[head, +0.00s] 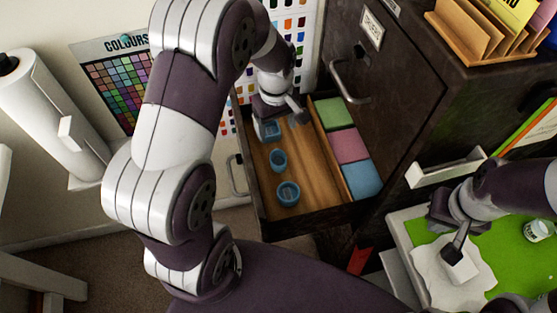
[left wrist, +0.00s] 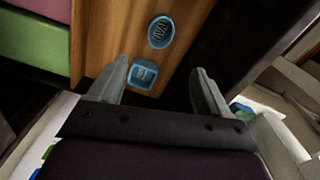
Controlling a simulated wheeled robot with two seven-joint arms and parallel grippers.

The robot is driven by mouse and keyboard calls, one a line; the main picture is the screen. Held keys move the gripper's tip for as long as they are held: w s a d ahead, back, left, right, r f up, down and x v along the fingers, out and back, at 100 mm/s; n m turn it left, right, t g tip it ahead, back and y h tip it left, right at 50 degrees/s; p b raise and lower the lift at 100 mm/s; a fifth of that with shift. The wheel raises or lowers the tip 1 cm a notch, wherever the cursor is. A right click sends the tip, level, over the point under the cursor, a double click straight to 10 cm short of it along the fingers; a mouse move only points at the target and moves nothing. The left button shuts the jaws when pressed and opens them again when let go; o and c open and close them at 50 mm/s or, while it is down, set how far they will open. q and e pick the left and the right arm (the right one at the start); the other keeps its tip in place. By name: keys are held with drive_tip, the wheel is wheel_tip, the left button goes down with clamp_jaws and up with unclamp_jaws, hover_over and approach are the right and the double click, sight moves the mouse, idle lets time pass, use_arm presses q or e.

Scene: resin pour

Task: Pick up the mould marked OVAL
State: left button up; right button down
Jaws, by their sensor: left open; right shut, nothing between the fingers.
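The mould marked OVAL (left wrist: 161,31) is a blue oval dish with dark lettering on its floor, in the left wrist view. It lies in the open wooden drawer. In the head view it seems to be the middle blue mould (head: 278,160). A squarish blue mould (left wrist: 143,74) lies closer to my left gripper (left wrist: 160,70), between its spread fingers in the picture. My left gripper also shows in the head view (head: 282,114), over the drawer's far end, open and empty.
A round blue mould (head: 288,193) lies nearest the drawer front. Green, pink and blue blocks (head: 349,146) fill the drawer's right compartment. The dark cabinet (head: 400,80) rises on the right. A green mat (head: 507,250) with a small jar (head: 538,231) is at lower right.

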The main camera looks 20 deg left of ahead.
sight(279, 163)
use_arm(q)
drive_tip(key=f, duration=1.3)
drive_tip(key=shift+s+d+p, duration=0.2)
drive_tip(key=shift+d+p, duration=0.1)
drive_tip(key=shift+d, duration=0.1)
drive_tip(key=shift+r, duration=0.1)
drive_tip(key=c, duration=1.1)
